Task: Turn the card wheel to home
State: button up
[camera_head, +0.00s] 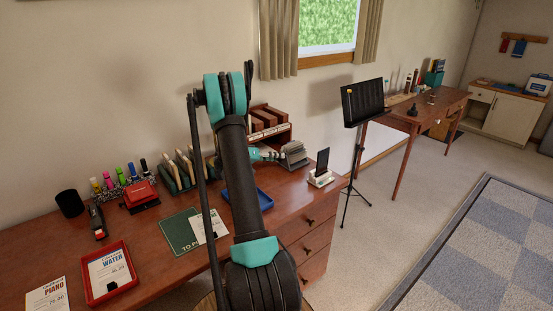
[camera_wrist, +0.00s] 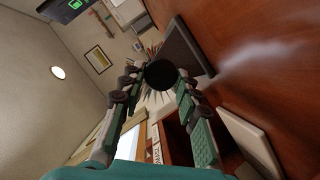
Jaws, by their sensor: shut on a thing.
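The card wheel (camera_head: 295,153) stands on the desk's right part in the head view, a fan of grey cards. In the wrist view its pale cards (camera_wrist: 154,101) spread out behind a round black knob (camera_wrist: 160,74). My gripper (camera_head: 272,154) is at the wheel's left side. In the wrist view my gripper's teal fingers (camera_wrist: 158,77) are shut on the knob, one on each side. The knob hides the wheel's middle. I cannot read which card faces front.
A phone on a white stand (camera_head: 320,168) is just right of the wheel. A wooden rack (camera_head: 268,121) stands behind it, and a blue tray (camera_head: 262,199) lies in front. A music stand (camera_head: 361,103) is beyond the desk's right end.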

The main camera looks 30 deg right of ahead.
jog(key=n+g, duration=0.1)
jog(key=n, duration=0.1)
jog(key=n+g+h, duration=0.1)
jog(key=n, duration=0.1)
jog(key=shift+w+f, duration=0.15)
jog(key=shift+f, duration=0.05)
dwell(0.5)
jog(key=o, duration=1.1)
jog(key=shift+o, duration=0.2)
notch_tip(320, 180, up, 10)
